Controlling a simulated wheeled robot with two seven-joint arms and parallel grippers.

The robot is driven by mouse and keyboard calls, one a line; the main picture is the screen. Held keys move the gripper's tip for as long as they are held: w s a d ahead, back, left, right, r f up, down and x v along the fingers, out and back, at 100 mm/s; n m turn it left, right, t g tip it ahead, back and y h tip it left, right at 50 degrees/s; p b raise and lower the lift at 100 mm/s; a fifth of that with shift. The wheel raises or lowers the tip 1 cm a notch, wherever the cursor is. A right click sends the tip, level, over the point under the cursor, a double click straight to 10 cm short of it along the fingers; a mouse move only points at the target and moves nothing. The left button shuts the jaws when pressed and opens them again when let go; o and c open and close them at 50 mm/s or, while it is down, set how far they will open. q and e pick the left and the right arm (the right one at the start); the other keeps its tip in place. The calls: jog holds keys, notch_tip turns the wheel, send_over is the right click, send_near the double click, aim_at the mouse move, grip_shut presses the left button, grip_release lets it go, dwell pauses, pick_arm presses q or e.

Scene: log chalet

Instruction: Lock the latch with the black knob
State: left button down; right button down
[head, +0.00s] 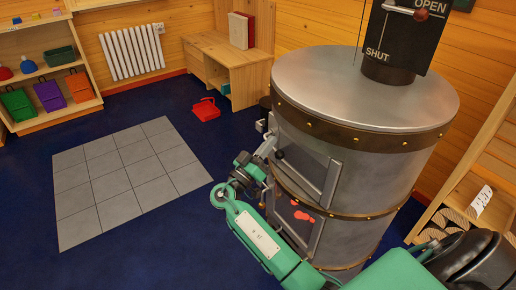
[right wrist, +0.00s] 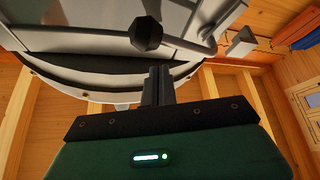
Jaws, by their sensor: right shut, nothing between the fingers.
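The stove (head: 340,160) is a grey metal cylinder with brass-studded bands and small doors on its left side. The black knob (right wrist: 146,32) sits on a grey latch rod (right wrist: 205,45) in the right wrist view. A light metal bracket (right wrist: 240,43) stands to the right of the rod. In the head view the knob (head: 279,154) is a small dark spot by the upper door. My right gripper (head: 260,160) is beside that door; its fingers (right wrist: 157,85) are shut, empty and just below the knob in the wrist picture. Contact cannot be told. My left gripper is not in view.
A sign marked OPEN and SHUT (head: 405,35) with a lever stands above the stove. A wooden shelf (head: 485,165) is close on the right. A desk (head: 228,65) and red dustpan (head: 205,109) are behind. Blue floor and grey tiles (head: 130,180) lie clear on the left.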

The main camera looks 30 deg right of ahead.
jog(key=shift+s+d+f, duration=0.1)
jog(key=shift+s+f, duration=0.15)
jog(key=shift+f, duration=0.35)
jog(key=shift+s+d+f, duration=0.1)
jog(key=shift+s+f, duration=0.1)
jog(key=shift+f, duration=0.35)
